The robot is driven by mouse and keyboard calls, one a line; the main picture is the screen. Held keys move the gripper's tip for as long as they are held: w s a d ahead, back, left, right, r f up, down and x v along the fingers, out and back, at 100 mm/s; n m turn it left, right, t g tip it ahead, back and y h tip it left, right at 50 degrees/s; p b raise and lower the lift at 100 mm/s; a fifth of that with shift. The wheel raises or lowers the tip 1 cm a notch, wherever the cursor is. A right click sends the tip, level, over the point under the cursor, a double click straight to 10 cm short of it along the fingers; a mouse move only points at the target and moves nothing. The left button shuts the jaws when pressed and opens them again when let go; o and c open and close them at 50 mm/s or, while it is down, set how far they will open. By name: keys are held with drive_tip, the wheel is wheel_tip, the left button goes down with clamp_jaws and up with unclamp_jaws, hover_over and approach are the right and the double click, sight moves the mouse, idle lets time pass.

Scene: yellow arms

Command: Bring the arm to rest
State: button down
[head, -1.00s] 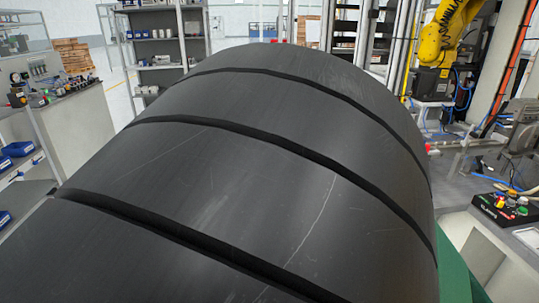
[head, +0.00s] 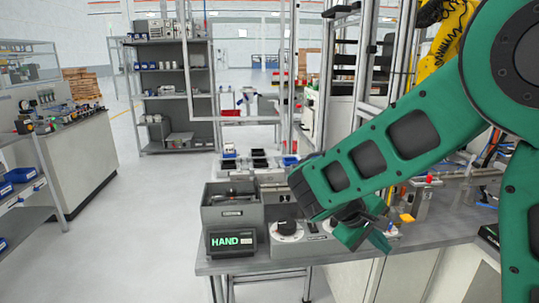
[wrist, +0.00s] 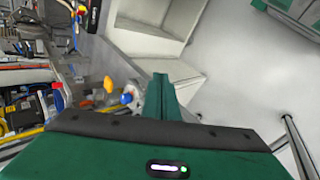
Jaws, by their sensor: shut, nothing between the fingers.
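My arm is green with dark inset panels and comes in from the right of the head view. My gripper (head: 376,243) is at the lower end of the arm, close to the front edge of the grey workbench (head: 450,228). I cannot tell whether it touches anything there. In the wrist view the fingers of my gripper (wrist: 160,88) are together and nothing shows between them. The arm hides part of the bench top behind it.
A box with a HAND display (head: 231,240), a grey bin (head: 229,208) and a unit with a round dial (head: 288,230) stand on the bench left of my gripper. A yellow robot arm (head: 447,45) is behind. Open floor (head: 140,220) lies to the left.

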drive_tip(key=s+d+m+g+y, duration=0.3)
drive_tip(key=s+d+m+y, duration=0.25)
drive_tip(key=s+d, duration=0.65)
drive_tip(key=s+r+m+y, duration=0.1)
drive_tip(key=s+m, duration=0.4)
drive_tip(key=s, duration=0.8)
drive_tip(key=shift+s+d+m+t+y, duration=0.3)
drive_tip(key=shift+d+m+y, duration=0.1)
drive_tip(key=shift+y, duration=0.45)
drive_tip(key=shift+w, duration=0.15)
drive_tip(key=shift+w+f, duration=0.15)
drive_tip(key=shift+w, duration=0.35)
